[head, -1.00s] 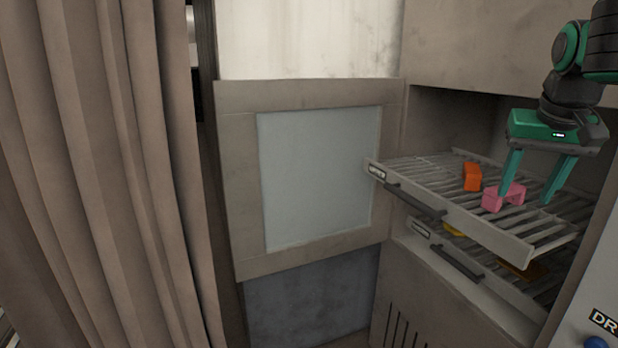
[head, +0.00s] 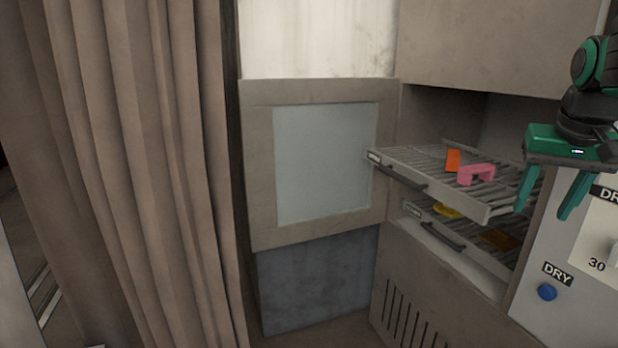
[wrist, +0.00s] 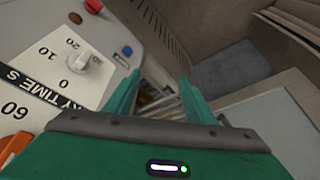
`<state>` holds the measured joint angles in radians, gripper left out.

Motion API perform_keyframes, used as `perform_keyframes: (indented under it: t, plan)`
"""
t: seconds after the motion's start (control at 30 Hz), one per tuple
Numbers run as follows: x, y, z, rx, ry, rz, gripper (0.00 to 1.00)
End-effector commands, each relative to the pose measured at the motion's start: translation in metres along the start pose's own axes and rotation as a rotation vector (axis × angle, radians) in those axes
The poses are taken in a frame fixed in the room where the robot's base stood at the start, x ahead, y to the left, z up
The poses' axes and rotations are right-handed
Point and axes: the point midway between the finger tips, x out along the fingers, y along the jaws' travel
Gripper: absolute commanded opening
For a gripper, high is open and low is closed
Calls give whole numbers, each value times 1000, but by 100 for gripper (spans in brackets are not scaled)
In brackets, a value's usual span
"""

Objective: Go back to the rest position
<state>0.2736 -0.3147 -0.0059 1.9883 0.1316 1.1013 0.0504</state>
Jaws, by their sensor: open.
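My gripper (head: 543,212) is open and empty at the right of the head view. Its green fingers point down, apart from each other, in front of the cabinet's right side. It also shows in the wrist view (wrist: 160,97), with slatted rack bars partly seen between the fingers. A pink block (head: 476,174) shaped like a bridge lies on the upper pulled-out rack (head: 413,164). An orange block (head: 453,160) stands on the same rack to its left. My gripper is to the right of the pink block and not touching it.
A lower rack (head: 470,257) holds a yellow piece (head: 446,211) and a brown-orange piece (head: 500,240). The cabinet door (head: 257,165) stands open at left. A control panel (head: 574,265) with a blue button (head: 547,292) is close on the right. A curtain (head: 130,180) hangs at left.

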Motion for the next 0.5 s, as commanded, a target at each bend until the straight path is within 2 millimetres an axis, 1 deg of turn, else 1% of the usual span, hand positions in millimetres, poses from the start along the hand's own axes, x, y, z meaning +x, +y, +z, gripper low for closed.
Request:
perform_keyframes:
  t: [0.03,0.17,0.27,0.37,0.47,0.5]
  plan:
    - [8,4,10,3,-19,4,50]
    - [22,17,37,17,-57,11,50]
    - [35,28,60,29,-92,16,50]
    - [50,39,89,40,-135,21,50]
    - [67,51,127,57,-189,23,50]
    - [75,56,145,64,-214,23,50]
